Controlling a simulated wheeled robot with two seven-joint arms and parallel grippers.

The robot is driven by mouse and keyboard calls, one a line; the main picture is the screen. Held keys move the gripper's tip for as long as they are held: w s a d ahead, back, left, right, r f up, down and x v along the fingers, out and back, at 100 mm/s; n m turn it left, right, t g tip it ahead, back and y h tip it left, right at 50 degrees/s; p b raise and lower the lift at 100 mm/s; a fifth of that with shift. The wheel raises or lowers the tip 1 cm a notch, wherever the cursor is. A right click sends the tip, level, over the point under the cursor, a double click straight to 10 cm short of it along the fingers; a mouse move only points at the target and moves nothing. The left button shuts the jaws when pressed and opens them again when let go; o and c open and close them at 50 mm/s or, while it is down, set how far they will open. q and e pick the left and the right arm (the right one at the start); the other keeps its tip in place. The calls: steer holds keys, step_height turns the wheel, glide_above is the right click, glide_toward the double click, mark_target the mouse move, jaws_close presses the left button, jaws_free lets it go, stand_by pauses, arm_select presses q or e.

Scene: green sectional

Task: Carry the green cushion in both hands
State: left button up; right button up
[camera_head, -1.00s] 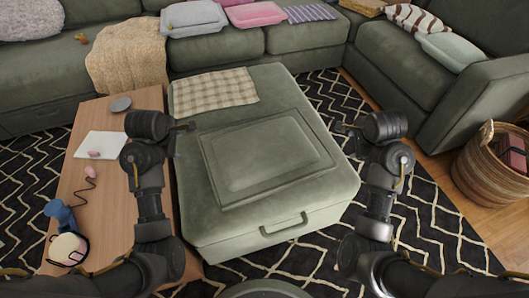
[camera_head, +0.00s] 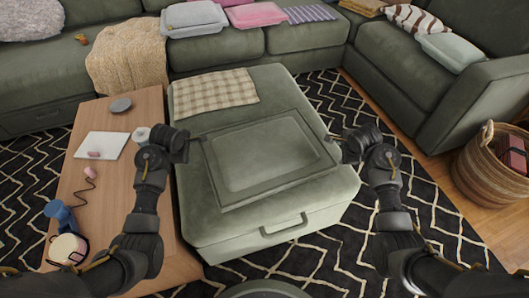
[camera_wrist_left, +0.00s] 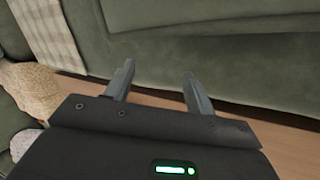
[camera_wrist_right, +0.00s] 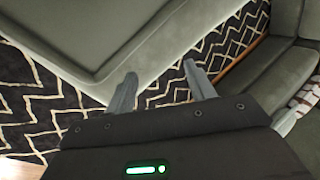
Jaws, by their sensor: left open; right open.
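The green cushion (camera_head: 268,158) lies flat on the matching green ottoman (camera_head: 225,230), in the middle of the head view. It is rectangular with a raised border. My left gripper (camera_head: 199,139) is open at the cushion's left edge. My right gripper (camera_head: 336,141) is open at its right edge. The left wrist view shows open, empty fingers (camera_wrist_left: 160,85) with green upholstery beyond them. The right wrist view shows open, empty fingers (camera_wrist_right: 160,88) beside the cushion's border (camera_wrist_right: 100,60). I cannot tell whether either gripper touches the cushion.
A checkered cloth (camera_head: 215,92) lies on the ottoman behind the cushion. A wooden table (camera_head: 115,200) with small items stands close on the left. A green sectional (camera_head: 300,45) with pillows runs behind. A wicker basket (camera_head: 480,175) is at right. Patterned rug (camera_head: 430,215) is clear.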

arm_select(q)
steer(key=shift+x, duration=1.2)
arm_select(e)
steer(key=shift+x, duration=1.2)
arm_select(q)
steer(key=shift+d, duration=0.45)
arm_select(e)
steer(key=shift+a, duration=0.45)
arm_select(q)
steer(key=shift+d+r, duration=0.1)
steer(key=shift+d, duration=0.25)
arm_select(e)
steer(key=shift+a+r, duration=0.1)
steer(key=shift+a, duration=0.25)
